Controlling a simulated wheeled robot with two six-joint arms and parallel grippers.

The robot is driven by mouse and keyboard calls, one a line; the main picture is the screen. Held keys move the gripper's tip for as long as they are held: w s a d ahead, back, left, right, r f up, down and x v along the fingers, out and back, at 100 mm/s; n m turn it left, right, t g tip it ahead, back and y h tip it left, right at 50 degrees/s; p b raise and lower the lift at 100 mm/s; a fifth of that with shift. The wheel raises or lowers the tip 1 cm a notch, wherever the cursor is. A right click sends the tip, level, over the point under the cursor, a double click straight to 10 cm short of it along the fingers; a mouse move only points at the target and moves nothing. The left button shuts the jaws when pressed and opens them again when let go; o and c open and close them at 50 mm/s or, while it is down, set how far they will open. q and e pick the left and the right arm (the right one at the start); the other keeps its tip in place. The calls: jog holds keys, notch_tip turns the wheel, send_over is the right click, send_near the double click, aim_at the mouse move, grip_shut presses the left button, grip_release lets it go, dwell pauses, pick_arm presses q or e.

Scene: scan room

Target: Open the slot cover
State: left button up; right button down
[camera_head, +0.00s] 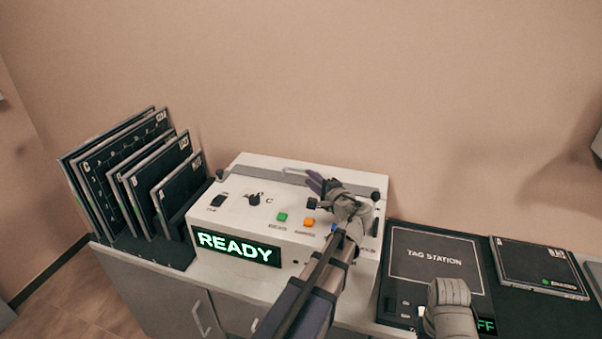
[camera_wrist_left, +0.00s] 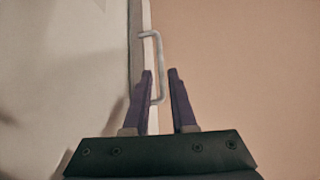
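The slot cover (camera_head: 262,170) is a narrow grey strip along the back of the white machine's top (camera_head: 240,195), and it looks shut. A thin grey bar handle (camera_head: 298,171) stands on it; in the left wrist view the handle (camera_wrist_left: 160,62) rises from the strip's edge. My left gripper (camera_head: 318,181) is at the right end of the handle. In the left wrist view its two dark fingers (camera_wrist_left: 160,73) are apart, with the handle's near end between them and a gap to the right finger. My right arm's grey wrist part shows at lower right; its fingers do not show.
A wall is close behind.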

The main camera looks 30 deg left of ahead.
aim_at(301, 171)
pick_arm(q)
jog(key=x, duration=0.7)
jog(key=shift+a+b, duration=0.1)
jog(key=shift+b, duration=0.3)
jog(key=shift+c, duration=0.3)
grip_shut()
jog(key=shift+f, duration=0.1)
dwell(0.6)
